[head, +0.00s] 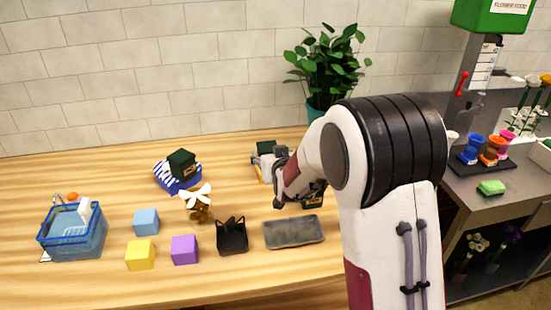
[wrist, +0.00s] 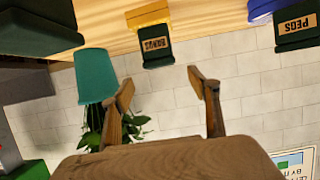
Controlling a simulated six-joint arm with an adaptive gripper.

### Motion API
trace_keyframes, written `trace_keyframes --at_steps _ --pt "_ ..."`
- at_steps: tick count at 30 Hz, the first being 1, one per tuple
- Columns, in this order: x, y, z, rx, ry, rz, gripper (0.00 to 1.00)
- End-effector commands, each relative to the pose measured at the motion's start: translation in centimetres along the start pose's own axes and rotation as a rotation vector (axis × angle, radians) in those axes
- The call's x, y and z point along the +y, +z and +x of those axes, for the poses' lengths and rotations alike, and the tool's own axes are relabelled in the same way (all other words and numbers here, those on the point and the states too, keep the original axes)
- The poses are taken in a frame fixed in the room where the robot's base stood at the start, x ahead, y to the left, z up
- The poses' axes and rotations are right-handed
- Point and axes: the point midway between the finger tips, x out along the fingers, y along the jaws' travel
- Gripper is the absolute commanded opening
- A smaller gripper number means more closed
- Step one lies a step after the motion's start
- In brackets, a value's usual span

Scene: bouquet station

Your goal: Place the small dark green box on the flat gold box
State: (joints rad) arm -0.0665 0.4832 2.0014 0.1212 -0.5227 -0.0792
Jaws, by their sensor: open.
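A small dark green box (head: 266,147) with a tan label stands at the back of the table, partly hidden by my arm. In the wrist view, which is upside down, this labelled box (wrist: 155,47) appears to rest on a flat gold box (wrist: 147,15). The gold also shows in the head view (head: 257,165). Another dark green box (head: 182,162), labelled PEGS in the wrist view (wrist: 297,27), sits on a blue-and-white striped thing. A third dark green box (head: 313,196) is partly hidden beside my gripper. My gripper (wrist: 160,82) is open, with nothing between its fingers.
A grey tray (head: 294,232), black pouch (head: 232,237), purple cube (head: 185,250), yellow cube (head: 140,255) and blue cube (head: 146,222) stand in front. A brown figure with a white bow (head: 198,205) and blue basket (head: 73,235) are left. A plant (head: 326,60) stands behind.

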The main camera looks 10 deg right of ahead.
Motion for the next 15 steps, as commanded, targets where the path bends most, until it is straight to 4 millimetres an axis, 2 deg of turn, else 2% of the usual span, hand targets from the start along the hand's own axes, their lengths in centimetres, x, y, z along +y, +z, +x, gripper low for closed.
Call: trace_keyframes --at_steps 6,15 --pt "0.0 -0.1 -2.4 0.001 0.0 0.0 0.61" --pt "0.0 0.0 -4.2 0.001 0.0 0.0 0.61"
